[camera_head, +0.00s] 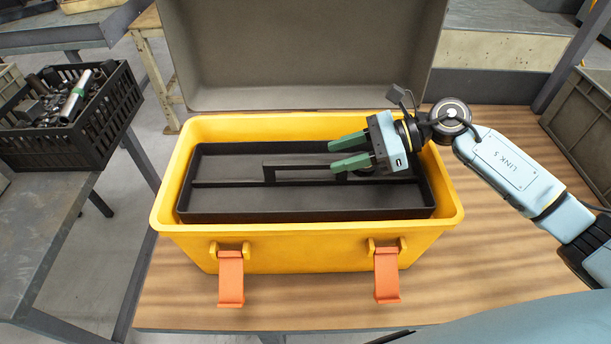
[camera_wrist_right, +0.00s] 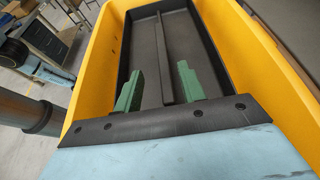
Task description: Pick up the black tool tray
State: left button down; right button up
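The black tool tray (camera_head: 290,203) sits inside the open yellow toolbox (camera_head: 320,248). It has a raised central handle (camera_head: 290,165) and a lengthwise divider. My right gripper (camera_head: 333,154) is over the right part of the tray, its green fingers apart and pointing left toward the handle. Nothing shows between the fingers. In the right wrist view the fingers (camera_wrist_right: 158,92) are spread above the tray (camera_wrist_right: 200,45), on either side of the divider. I cannot tell whether they touch the tray. My left gripper is not in view.
The toolbox lid (camera_head: 300,50) stands open behind. Two orange latches (camera_head: 231,278) hang at the front. The toolbox stands on a wooden table (camera_head: 480,270). A black crate of metal parts (camera_head: 75,120) is at left, and a grey bin (camera_head: 585,130) at right.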

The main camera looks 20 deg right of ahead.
aim_at(305, 162)
jog(key=shift+w+a, duration=0.1)
jog(key=shift+a, duration=0.15)
jog(key=p+x, duration=0.2)
jog(key=x, duration=0.2)
jog(key=shift+w+a+r, duration=0.1)
jog(key=shift+w+a, duration=0.1)
jog(key=shift+w, duration=0.05)
jog(key=shift+a, duration=0.15)
jog(key=shift+f, duration=0.2)
jog(key=shift+c, duration=0.6)
grip_shut()
jog(key=shift+r, duration=0.1)
